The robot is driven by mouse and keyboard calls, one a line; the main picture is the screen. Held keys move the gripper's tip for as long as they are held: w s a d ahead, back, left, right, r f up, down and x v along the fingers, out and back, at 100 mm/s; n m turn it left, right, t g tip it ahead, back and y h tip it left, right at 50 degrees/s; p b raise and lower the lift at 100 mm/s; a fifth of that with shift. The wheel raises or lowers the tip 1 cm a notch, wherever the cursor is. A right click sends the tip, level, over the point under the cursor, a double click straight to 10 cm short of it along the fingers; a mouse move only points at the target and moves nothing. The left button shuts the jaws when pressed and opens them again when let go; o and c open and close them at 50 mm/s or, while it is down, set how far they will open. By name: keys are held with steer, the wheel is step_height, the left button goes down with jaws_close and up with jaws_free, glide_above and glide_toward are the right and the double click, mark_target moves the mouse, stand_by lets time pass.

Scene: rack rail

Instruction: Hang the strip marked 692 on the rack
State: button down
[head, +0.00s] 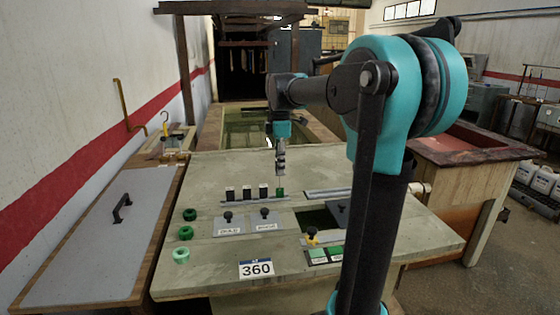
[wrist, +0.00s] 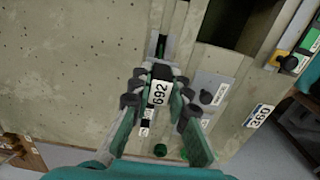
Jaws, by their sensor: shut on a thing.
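My gripper (head: 280,168) points down over the right end of a row of strips on the sloping panel. In the wrist view my gripper (wrist: 160,97) is shut on a strip marked 692 (wrist: 159,93), with its white label between the fingers. In the head view a small green piece (head: 280,191) shows just below the fingertips. Several dark strips with white tops, such as one strip (head: 247,192), stand to its left along a narrow rail (head: 208,202). I cannot tell whether the held strip touches the rail.
A second pale slotted rail (head: 328,192) lies to the right. In front are two labelled plates with black knobs (head: 228,216), a dark opening (head: 316,218) and a 360 sign (head: 256,268). Several green rings (head: 186,233) line the left edge. A yellow-black knob (head: 312,236) stands at the right front.

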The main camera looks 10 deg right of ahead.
mark_target(280, 188)
steer(key=shift+f, duration=4.5)
steer(key=c, duration=1.4)
jaws_free()
steer(key=shift+o, duration=0.2)
steer(key=shift+r, duration=0.1)
steer(key=shift+r, duration=3.4)
